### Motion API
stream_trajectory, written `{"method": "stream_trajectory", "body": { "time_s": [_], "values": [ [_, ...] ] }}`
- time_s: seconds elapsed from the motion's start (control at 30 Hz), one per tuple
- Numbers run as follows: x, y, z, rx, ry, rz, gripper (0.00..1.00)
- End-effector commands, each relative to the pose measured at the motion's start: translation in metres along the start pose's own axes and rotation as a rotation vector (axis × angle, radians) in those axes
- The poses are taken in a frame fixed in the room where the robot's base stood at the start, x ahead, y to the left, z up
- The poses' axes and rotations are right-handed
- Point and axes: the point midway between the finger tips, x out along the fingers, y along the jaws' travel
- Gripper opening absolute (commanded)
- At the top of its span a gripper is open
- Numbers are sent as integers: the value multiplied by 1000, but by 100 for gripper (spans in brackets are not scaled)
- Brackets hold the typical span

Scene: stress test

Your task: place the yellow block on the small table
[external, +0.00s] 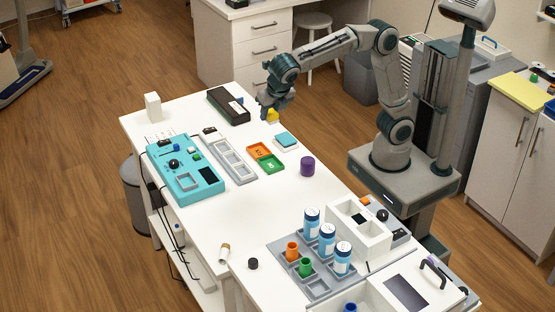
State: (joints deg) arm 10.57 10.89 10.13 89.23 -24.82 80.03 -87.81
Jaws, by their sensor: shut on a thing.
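A yellow block (272,115) shows just below my gripper (274,109), over the far right part of the white table (290,210). My gripper points down and is shut on the block. The fingers hide part of the block, and I cannot tell if it touches the tabletop or hangs just above it. No separate table clearly stands out as the small one.
A black box (228,106) lies left of my gripper. Orange and green trays (265,158), a teal-topped block (286,140) and a purple cylinder (307,167) stand nearer. A teal panel (186,172) is at left. A round stool (313,20) stands behind.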

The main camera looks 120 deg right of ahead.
Motion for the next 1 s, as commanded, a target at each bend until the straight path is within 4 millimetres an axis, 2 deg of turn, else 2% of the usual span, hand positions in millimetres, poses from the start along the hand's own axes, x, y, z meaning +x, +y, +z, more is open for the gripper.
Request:
{"method": "stream_trajectory", "body": {
  "time_s": [0.03,0.27,0.37,0.47,0.63,0.77,0.87,1.0],
  "values": [
    [-4,5,-11,-33,1,9,10],
    [-24,25,-55,-164,-2,63,10],
    [-37,35,-84,-246,-3,98,10],
    [-54,44,-123,-352,-5,139,10],
    [-90,51,-205,-565,-7,227,10],
    [-117,44,-270,-731,-9,296,10],
    [-137,33,-320,-855,-8,347,10],
    [-164,7,-388,-1026,-7,419,10]
  ]
}}
